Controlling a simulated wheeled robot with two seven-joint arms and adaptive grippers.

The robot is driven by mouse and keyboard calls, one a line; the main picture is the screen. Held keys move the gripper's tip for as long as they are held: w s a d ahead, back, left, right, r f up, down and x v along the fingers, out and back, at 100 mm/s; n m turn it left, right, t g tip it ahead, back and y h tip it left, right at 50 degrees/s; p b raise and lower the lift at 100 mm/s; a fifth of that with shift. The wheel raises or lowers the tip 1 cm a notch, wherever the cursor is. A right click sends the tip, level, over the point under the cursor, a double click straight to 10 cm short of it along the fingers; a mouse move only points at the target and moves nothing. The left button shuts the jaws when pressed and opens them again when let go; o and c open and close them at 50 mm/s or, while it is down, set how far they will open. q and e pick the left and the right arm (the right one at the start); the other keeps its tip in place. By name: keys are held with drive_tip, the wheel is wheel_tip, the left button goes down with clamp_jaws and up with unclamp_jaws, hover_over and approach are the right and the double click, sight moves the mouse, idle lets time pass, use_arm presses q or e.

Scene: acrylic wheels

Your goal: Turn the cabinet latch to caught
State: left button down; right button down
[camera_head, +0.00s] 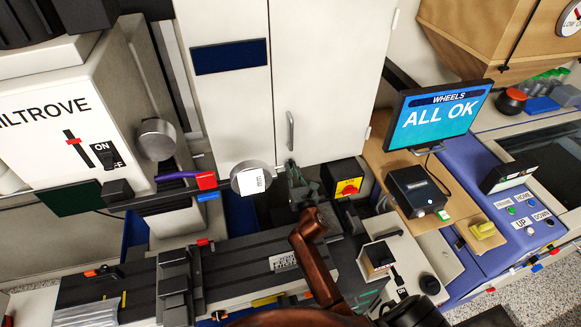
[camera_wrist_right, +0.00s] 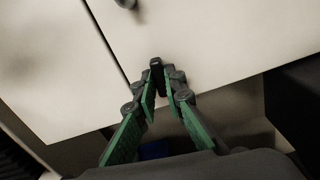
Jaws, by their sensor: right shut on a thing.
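The white cabinet (camera_head: 318,75) has two door panels with a seam between them and a grey bar handle (camera_head: 290,130) near the seam. My right gripper (camera_head: 292,168) is at the cabinet's lower edge, just below the handle. The wrist view shows the right gripper (camera_wrist_right: 158,78) with green-padded fingers closed together at the tips around a small dark piece, apparently the latch (camera_wrist_right: 155,62). The latch's angle is hard to tell, because the fingers cover most of it. My left gripper is not in view.
A red and yellow switch box (camera_head: 348,188) stands close to the right of the gripper. A monitor (camera_head: 438,115) reads "ALL OK" at the right. A dark machine bed (camera_head: 225,262) lies below.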

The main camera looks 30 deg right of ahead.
drive_tip(key=m, duration=0.3)
drive_tip(key=m, duration=0.4)
drive_tip(key=shift+m+p, duration=0.4)
drive_tip(key=shift+m+p, duration=0.4)
drive_tip(key=shift+m, duration=1.9)
